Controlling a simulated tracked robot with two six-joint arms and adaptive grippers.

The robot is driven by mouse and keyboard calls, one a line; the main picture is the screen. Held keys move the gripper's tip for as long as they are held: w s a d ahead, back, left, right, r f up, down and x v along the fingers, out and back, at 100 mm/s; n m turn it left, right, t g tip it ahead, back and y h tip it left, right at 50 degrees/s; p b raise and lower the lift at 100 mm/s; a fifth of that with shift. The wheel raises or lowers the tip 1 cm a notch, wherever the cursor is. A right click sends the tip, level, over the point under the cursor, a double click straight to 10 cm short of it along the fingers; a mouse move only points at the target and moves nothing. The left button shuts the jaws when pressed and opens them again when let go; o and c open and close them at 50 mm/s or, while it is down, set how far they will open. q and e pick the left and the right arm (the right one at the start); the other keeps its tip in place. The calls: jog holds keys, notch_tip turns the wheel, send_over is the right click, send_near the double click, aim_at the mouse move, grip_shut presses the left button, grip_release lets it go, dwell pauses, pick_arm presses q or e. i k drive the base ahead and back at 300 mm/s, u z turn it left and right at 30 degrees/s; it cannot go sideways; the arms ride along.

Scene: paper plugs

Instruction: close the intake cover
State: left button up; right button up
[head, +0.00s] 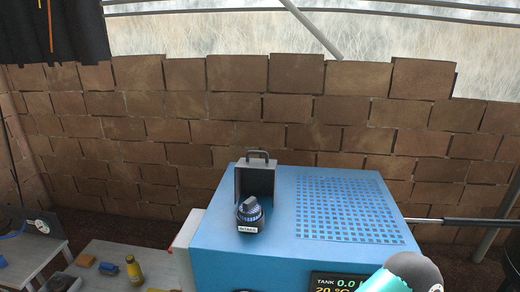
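The intake cover (257,179) is a grey, shallow box-like lid with a handle on its upper edge. It stands upright, open, on the left part of the blue machine's top (285,222). Just in front of it is a round dark blue and black intake fitting (250,211) with a grey knob-like top. A small label (247,230) on its front seems to read "INTAKE". The cover's lower edge is partly hidden behind the fitting. Neither of my grippers shows in the head view.
A perforated grille (346,209) fills the right of the machine's top. A tank display (340,283) is on its front. A low table (110,262) at left holds a yellow bottle (133,269) and small blocks. A brick wall (190,130) stands behind.

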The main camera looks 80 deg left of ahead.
aim_at(251, 176)
jog(key=u, duration=0.05)
jog(key=k, duration=1)
jog(key=u, duration=0.85)
jog(key=k, duration=0.35)
jog(key=u, duration=0.95)
jog(key=i, duration=0.5)
jog(key=z, duration=0.15)
